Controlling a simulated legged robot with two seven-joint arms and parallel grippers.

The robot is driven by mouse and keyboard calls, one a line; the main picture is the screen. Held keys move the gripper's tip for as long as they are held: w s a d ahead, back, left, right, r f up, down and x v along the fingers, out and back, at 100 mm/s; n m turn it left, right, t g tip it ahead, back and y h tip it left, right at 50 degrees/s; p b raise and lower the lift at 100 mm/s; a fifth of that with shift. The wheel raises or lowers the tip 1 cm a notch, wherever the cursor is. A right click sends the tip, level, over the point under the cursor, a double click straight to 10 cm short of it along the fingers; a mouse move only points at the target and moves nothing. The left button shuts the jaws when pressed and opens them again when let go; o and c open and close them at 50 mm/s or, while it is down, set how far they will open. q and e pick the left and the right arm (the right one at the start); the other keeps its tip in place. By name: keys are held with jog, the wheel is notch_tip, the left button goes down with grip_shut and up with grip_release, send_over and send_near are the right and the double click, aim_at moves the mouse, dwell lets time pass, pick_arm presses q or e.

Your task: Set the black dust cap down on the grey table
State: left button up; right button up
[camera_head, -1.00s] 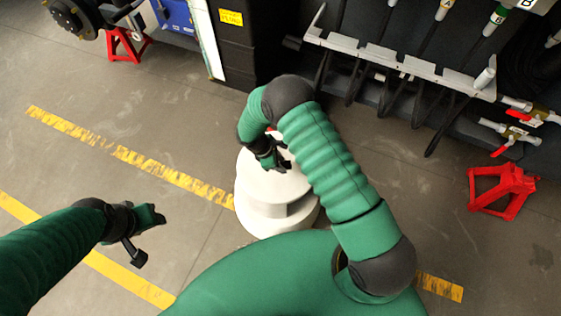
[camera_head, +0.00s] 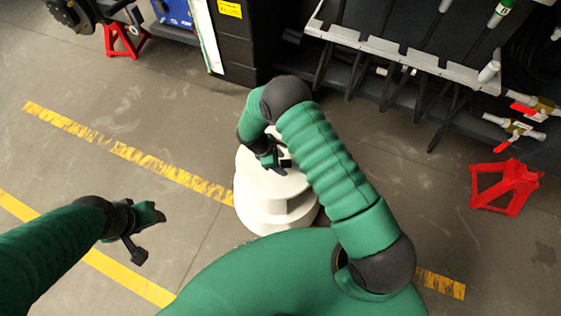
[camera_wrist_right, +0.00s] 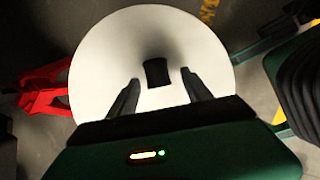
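The black dust cap (camera_wrist_right: 157,73) shows in the right wrist view as a small dark piece against the round, pale table top (camera_wrist_right: 110,50). It appears to stand on the table. My right gripper (camera_wrist_right: 160,79) is open, with one finger on each side of the cap and a pale gap at each side. In the head view the table (camera_head: 262,215) is a low, stepped, whitish round stand, and my right gripper (camera_head: 276,163) is over its top. The cap cannot be made out there. My left gripper (camera_head: 146,232) hangs over the floor at left, away from the table; its opening is unclear.
The dark chassis with a grey hose rack (camera_head: 400,62) stands behind and to the right. A red jack stand (camera_head: 505,186) is on the floor at right, another (camera_head: 122,40) at upper left. The floor left of the table is clear, with yellow stripes (camera_head: 125,152).

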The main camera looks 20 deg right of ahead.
jog(key=p+v, duration=0.4)
jog(key=v, duration=1.2)
jog(key=shift+a+r, duration=0.15)
jog(key=shift+r, duration=0.2)
jog(key=shift+w, duration=0.1)
dwell(0.5)
